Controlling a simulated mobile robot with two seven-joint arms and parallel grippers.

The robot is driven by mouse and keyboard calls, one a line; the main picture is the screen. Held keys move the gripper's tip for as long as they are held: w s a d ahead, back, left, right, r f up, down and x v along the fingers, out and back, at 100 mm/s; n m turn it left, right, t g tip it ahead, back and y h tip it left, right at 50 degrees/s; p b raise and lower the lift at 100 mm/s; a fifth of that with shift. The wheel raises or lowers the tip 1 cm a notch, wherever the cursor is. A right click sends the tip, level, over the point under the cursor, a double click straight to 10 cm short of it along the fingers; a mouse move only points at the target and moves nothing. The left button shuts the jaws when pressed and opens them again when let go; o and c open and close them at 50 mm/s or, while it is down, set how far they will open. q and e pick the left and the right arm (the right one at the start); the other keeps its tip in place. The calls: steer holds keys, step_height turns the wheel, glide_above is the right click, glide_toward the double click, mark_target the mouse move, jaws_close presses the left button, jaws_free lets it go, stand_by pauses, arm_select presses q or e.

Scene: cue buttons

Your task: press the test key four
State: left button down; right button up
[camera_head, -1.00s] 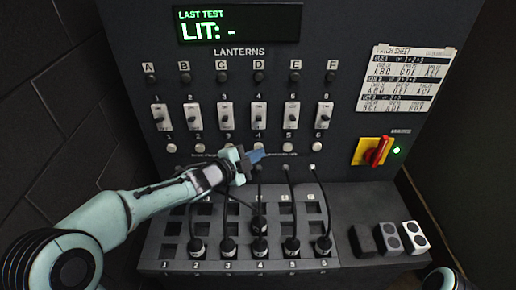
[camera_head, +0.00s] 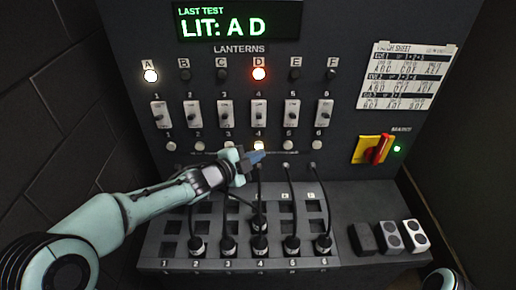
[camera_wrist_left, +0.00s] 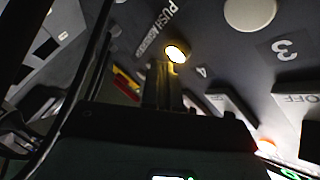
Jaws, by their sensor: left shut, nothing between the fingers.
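Test key four (camera_head: 259,146) is the round button under switch 4 on the dark panel, and it glows warm white. It also shows lit in the left wrist view (camera_wrist_left: 176,53), just beyond my fingertips. My left gripper (camera_head: 257,156) is shut and empty, its blue-grey tips at the lower edge of the key. In the left wrist view the fingers (camera_wrist_left: 163,85) overlap the key's lower part; I cannot tell if they still touch it. The display (camera_head: 238,22) reads "LIT: A D". Lantern A (camera_head: 150,76) glows white and lantern D (camera_head: 259,73) glows red. My right gripper is out of view.
Key three (camera_head: 228,146) and key five (camera_head: 288,146) sit close on either side, unlit. Several black cables (camera_head: 291,215) rise from plugs on the sloped desk below. A red-handled yellow switch (camera_head: 374,149) and a printed patch sheet (camera_head: 405,75) are at the right.

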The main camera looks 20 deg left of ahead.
arm_select(q)
steer(key=shift+s, duration=0.15)
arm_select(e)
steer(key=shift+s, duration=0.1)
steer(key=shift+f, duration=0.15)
arm_select(q)
steer(key=s, duration=0.2)
steer(key=s+d+b, duration=0.1)
steer(key=s+b, duration=0.1)
steer(key=s, duration=0.1)
steer(key=shift+s+d, duration=0.35)
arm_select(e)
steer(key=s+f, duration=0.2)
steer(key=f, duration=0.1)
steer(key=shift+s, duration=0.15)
arm_select(q)
steer(key=shift+w, duration=0.1)
